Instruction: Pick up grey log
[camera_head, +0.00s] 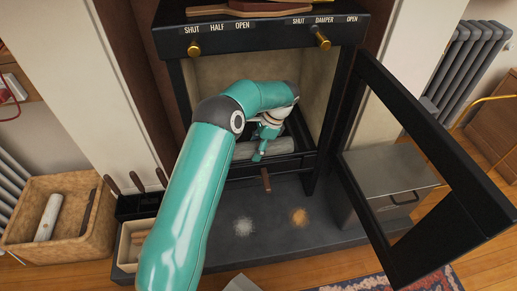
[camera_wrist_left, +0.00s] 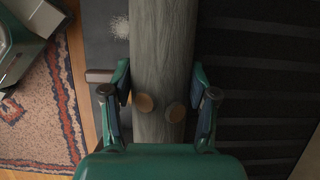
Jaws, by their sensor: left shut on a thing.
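The grey log (camera_head: 286,146) lies crosswise in the open stove firebox, low near its front edge. My left gripper (camera_head: 259,152) reaches into the firebox from above and is shut on the log, one finger on each side. The left wrist view shows the log (camera_wrist_left: 164,45) running between the two fingers of my left gripper (camera_wrist_left: 160,95). My arm and gripper hide part of the log in the head view. My right gripper is not in view.
The stove's glass door (camera_head: 440,170) stands open on the right, beside a grey metal box (camera_head: 390,167). A wicker basket (camera_head: 62,205) with a pale log (camera_head: 48,217) is at left. White and orange powder patches (camera_head: 299,216) mark the hearth. Brass knobs (camera_head: 321,40) sit above the opening.

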